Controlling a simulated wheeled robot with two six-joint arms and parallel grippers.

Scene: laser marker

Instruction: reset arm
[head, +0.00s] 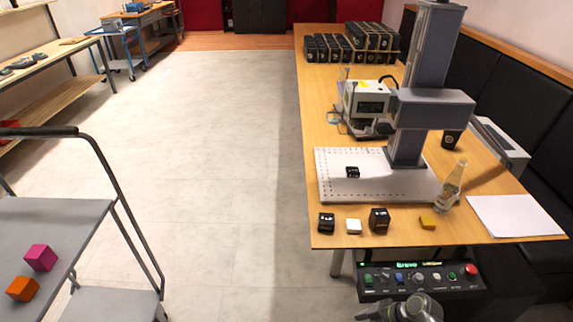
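A grey, rounded end of my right arm with my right gripper (405,308) shows at the bottom edge, just below the control panel (420,279). Its fingers cannot be made out, so I cannot tell whether it is open or shut. My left gripper is not in view. The laser marker (432,105) stands on the wooden table with its head out over the white perforated plate (335,187). A small black block (352,172) sits on that plate, apart from my gripper.
Black blocks (326,222) (379,220), a white block (353,226) and a yellow block (428,222) line the table's front edge. A glass bottle (451,187) and white paper (514,216) are at right. A cart (60,228) carries two cubes. The floor between is clear.

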